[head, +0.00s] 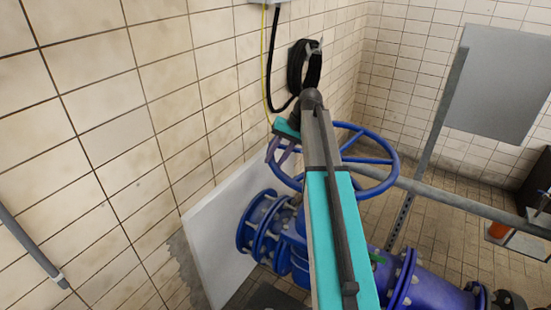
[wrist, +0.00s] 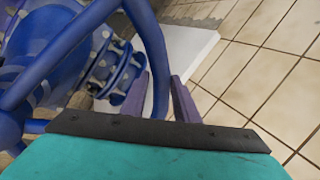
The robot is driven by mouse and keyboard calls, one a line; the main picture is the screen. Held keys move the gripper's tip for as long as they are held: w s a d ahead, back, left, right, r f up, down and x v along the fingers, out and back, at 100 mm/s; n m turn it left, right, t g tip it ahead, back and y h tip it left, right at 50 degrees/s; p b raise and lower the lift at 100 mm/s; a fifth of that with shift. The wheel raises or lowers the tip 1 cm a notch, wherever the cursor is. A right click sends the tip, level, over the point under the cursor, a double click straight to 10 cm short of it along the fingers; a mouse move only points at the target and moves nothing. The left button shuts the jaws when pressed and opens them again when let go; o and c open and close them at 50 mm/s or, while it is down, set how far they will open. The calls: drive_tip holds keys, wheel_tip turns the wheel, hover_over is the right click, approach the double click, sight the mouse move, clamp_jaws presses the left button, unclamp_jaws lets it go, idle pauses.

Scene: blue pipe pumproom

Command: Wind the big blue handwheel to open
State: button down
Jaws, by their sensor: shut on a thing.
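The big blue handwheel (head: 375,160) lies roughly level on top of the blue valve, right of the tiled wall. My arm crosses in front of it in the head view and hides part of its rim and hub. My gripper (head: 281,157) is at the wheel's left rim. In the wrist view, the handwheel's rim (wrist: 152,50) runs down between the two purple fingers of my gripper (wrist: 160,95). The gripper is shut on the rim.
The blue valve and pipe (head: 420,280) stand below the wheel. A white panel (head: 215,240) leans near the wall. A grey rail (head: 470,205) and a post with a grey plate (head: 497,85) stand at right. A black hose coil (head: 303,66) hangs behind.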

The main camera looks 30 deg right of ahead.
drive_tip(key=c, duration=1.5)
unclamp_jaws()
drive_tip(key=shift+s+a+r, duration=0.1)
drive_tip(key=shift+a+r, duration=0.05)
drive_tip(key=shift+a, duration=0.2)
drive_tip(key=shift+d, duration=0.1)
drive_tip(key=shift+d, duration=0.1)
drive_tip(key=shift+d+r+p, duration=0.15)
drive_tip(key=shift+r+p, duration=0.25)
drive_tip(key=shift+r, duration=0.1)
drive_tip(key=s+d+r+p, duration=0.1)
drive_tip(key=s+d, duration=0.1)
drive_tip(key=d, duration=0.2)
drive_tip(key=s+d+r+p, duration=0.1)
drive_tip(key=s+d, duration=0.1)
drive_tip(key=d, duration=0.2)
drive_tip(key=s+d+r+p, duration=0.1)
drive_tip(key=s+d, duration=0.1)
drive_tip(key=d, duration=0.2)
drive_tip(key=shift+d+r+p, duration=0.2)
drive_tip(key=shift+p, duration=0.15)
drive_tip(key=shift+c, duration=0.2)
